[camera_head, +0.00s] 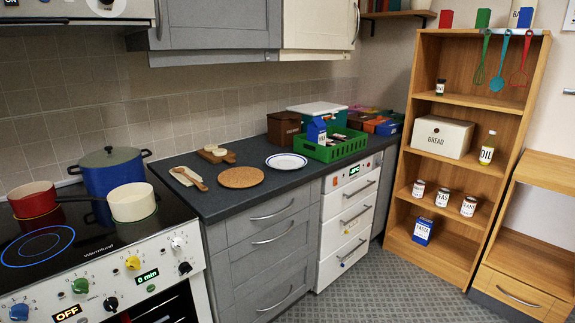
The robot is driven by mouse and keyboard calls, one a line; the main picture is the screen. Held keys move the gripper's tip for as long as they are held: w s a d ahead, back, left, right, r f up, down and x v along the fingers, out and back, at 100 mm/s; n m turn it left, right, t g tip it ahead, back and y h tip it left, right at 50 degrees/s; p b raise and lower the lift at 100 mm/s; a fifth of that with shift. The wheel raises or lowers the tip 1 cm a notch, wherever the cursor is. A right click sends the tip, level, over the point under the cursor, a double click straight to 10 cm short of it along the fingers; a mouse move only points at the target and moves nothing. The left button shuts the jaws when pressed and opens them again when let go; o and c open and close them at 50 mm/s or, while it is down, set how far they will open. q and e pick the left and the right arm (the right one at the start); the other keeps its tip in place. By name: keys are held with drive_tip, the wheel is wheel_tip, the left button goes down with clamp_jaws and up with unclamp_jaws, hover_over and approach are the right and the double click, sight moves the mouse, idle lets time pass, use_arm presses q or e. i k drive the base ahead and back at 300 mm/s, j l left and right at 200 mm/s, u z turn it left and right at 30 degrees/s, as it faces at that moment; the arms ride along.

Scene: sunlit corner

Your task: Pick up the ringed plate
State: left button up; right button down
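The ringed plate (286,161) is white with a blue ring and lies flat on the dark countertop. It sits between a round cork mat on its left and a green crate on its right. Nothing covers it. Neither of my grippers is in the camera_head view.
The cork mat (241,177), a wooden spoon (190,178) and a small board (215,155) lie left of the plate. The green crate (333,149) with a blue carton (317,131) stands close right. A stove with pots (112,172) is at left, a wooden shelf (455,150) at right.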

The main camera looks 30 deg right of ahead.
sight(283, 162)
drive_tip(key=l+u, duration=0.2)
drive_tip(key=l, duration=0.95)
drive_tip(key=l+u, duration=0.2)
drive_tip(key=l, duration=1)
drive_tip(key=i+l+u, duration=0.1)
drive_tip(key=l, duration=0.25)
drive_tip(key=i+l+u, duration=0.1)
drive_tip(key=l, duration=0.3)
drive_tip(key=i+l+u, duration=0.1)
drive_tip(key=l, duration=0.3)
drive_tip(key=i+l+u, duration=0.1)
drive_tip(key=l, duration=0.3)
drive_tip(key=i+l+u, duration=0.1)
drive_tip(key=l, duration=0.3)
drive_tip(key=i, duration=0.05)
